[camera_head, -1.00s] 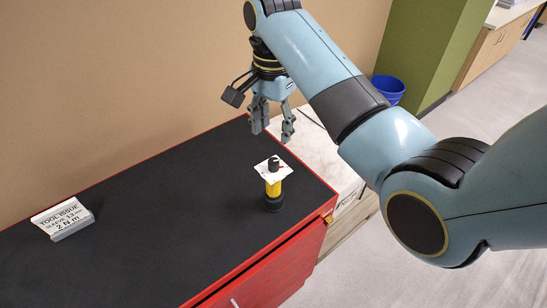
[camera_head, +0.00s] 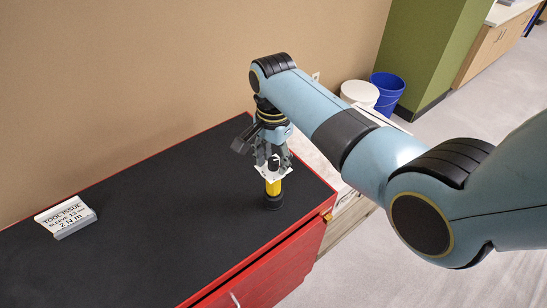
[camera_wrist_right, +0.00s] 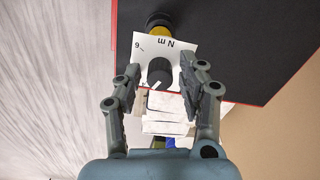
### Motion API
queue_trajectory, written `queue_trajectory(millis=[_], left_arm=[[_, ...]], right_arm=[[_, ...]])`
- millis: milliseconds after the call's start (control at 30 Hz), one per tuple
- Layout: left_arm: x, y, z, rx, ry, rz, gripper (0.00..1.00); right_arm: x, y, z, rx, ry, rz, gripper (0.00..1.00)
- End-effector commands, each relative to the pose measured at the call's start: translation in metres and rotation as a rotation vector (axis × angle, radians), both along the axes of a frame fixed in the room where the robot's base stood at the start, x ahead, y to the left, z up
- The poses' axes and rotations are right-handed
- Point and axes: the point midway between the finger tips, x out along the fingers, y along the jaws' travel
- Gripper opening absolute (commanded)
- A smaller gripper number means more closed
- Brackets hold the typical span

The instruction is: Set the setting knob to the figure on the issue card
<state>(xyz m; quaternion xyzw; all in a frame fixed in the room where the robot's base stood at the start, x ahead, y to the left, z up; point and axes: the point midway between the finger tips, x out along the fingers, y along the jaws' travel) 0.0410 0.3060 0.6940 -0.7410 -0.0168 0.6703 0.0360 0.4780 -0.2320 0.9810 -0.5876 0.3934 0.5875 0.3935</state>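The issue card (camera_head: 66,217) stands at the left of the black bench top and reads TOOL ISSUE, a sleeve line and 2 N m. The yellow and black tool (camera_head: 273,190) stands upright near the right end of the bench, with a white dial plate on top. In the right wrist view the dark setting knob (camera_wrist_right: 160,72) sits on the white plate (camera_wrist_right: 178,48), which carries N m and a figure. A pale pointer mark shows on the knob. My right gripper (camera_wrist_right: 160,78) is open, a finger on each side of the knob with gaps showing. My left gripper is out of view.
The red-edged black bench top (camera_head: 150,215) is clear between card and tool. A beige wall runs behind it. A white bin (camera_head: 360,93) and a blue bin (camera_head: 387,90) stand on the floor beyond the bench's right end.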

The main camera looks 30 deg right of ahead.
Motion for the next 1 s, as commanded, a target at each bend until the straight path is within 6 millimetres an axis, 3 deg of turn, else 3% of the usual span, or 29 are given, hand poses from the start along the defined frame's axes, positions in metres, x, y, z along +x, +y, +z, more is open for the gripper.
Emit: queue_trajectory(millis=[33,300,667,1000], left_arm=[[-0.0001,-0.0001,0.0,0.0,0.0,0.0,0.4],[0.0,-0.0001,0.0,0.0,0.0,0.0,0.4],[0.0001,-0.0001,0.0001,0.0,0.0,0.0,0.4],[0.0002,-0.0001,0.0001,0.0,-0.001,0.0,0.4]], right_arm=[[-0.0001,-0.0001,0.0001,0.0,0.0,0.0,0.32],[-0.0001,-0.0001,0.0002,0.0,0.0,0.0,0.0],[0.0002,0.0,0.0004,0.0,0.0,0.046,0.0],[0.0008,0.0002,0.0005,0.0,-0.001,0.278,0.0]])
